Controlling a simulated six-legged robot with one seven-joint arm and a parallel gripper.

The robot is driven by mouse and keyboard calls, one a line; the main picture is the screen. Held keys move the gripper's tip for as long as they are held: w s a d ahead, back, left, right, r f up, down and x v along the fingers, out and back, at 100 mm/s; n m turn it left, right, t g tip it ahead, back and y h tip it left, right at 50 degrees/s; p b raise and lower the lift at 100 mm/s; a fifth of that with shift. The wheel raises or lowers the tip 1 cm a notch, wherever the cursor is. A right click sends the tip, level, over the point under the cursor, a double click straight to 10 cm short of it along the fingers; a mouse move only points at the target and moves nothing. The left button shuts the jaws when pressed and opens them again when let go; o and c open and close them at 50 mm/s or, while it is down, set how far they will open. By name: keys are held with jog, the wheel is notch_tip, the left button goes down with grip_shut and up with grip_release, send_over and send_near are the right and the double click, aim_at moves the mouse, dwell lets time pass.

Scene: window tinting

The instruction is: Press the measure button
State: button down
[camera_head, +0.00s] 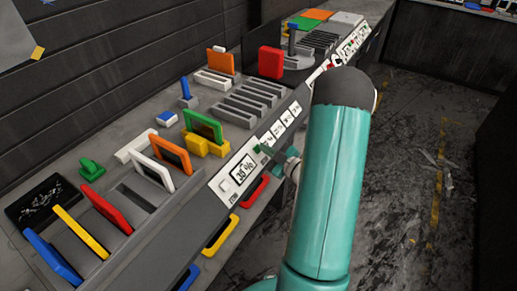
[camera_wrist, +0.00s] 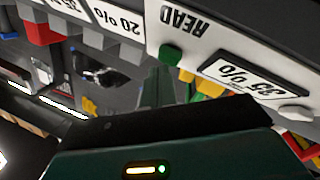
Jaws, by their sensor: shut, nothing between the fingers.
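A white panel (camera_head: 218,179) on the front of the grey bench carries a digital display (camera_head: 243,170) and a white button (camera_head: 225,185) marked ZERO. In the wrist view the panel appears upside down, with the display (camera_wrist: 240,78), a green button (camera_wrist: 170,54) beside the word READ, and the white button (camera_wrist: 296,113). My gripper (camera_head: 264,151) is shut and empty in front of the panel, near the upper end of the display. In the wrist view my fingers (camera_wrist: 160,82) point towards the green button. I cannot tell whether they touch it.
Coloured framed panels, such as a white one (camera_head: 153,163) and a red one (camera_head: 105,210), stand in slots on the bench. A green frame (camera_head: 203,127) stands in a yellow holder (camera_head: 207,146). Percentage labels (camera_head: 281,122) line the bench front. The floor at right (camera_head: 430,190) is mostly clear.

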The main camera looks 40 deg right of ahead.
jog(key=shift+s+d+r, duration=0.15)
jog(key=shift+s+r, duration=0.2)
jog(key=s+r, duration=0.1)
jog(key=s+d+r, duration=0.1)
jog(key=s+r, duration=0.1)
jog(key=shift+s+d+r, duration=0.1)
jog(key=shift+s+r, duration=0.05)
jog(key=shift+r, duration=0.1)
dwell(0.4)
dwell(0.7)
